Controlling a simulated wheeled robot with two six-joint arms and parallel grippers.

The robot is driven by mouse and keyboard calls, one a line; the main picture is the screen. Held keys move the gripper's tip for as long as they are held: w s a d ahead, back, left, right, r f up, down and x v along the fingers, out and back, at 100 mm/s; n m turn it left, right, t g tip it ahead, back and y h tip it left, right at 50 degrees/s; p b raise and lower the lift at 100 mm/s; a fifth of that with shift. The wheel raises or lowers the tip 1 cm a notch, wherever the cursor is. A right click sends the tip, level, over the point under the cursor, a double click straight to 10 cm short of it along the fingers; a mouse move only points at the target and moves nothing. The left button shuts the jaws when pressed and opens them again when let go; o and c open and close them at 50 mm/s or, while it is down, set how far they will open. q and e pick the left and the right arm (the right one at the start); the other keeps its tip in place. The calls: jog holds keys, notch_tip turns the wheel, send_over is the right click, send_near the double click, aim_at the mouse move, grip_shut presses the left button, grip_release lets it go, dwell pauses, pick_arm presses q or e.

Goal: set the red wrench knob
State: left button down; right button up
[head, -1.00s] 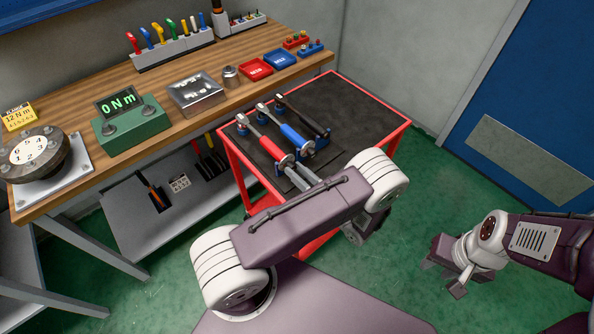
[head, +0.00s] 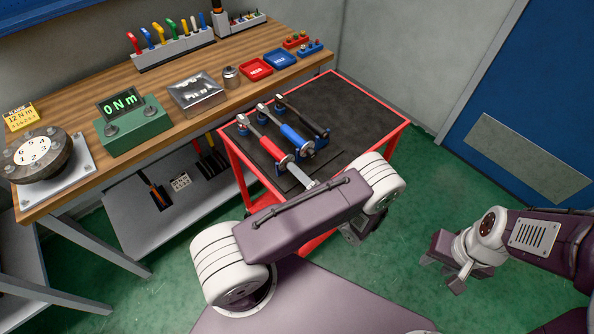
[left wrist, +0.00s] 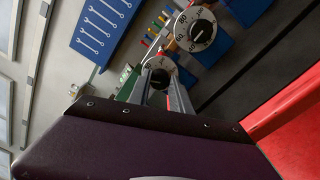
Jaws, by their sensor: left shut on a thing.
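The red wrench (head: 264,146) lies on its stand on the red cart, leftmost of three wrenches. My left gripper (head: 293,168) reaches its near end, partly hidden by my arm in the head view. In the left wrist view, my left gripper's two fingers (left wrist: 161,84) are shut on the red wrench's knob (left wrist: 160,70), a round pale dial with a dark centre. I cannot read its marks. My right gripper (head: 441,284) hangs empty and open over the floor at the right.
The blue wrench (head: 292,134) lies close to the right of the red one; its dial (left wrist: 196,30) is near my fingers. A black wrench (head: 303,116) is beyond. The workbench (head: 150,93) holds a green "0 Nm" meter (head: 133,124). The cart's right side (head: 360,108) is clear.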

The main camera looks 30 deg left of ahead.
pick_arm(q)
jog(key=m, duration=0.5)
jog(key=shift+f+m, duration=0.1)
jog(key=shift+m, duration=0.2)
dwell(0.4)
jog(key=c, duration=1.2)
grip_release()
jog(key=shift+o, duration=0.2)
jog(key=b+v, duration=0.1)
jog(key=v, duration=0.8)
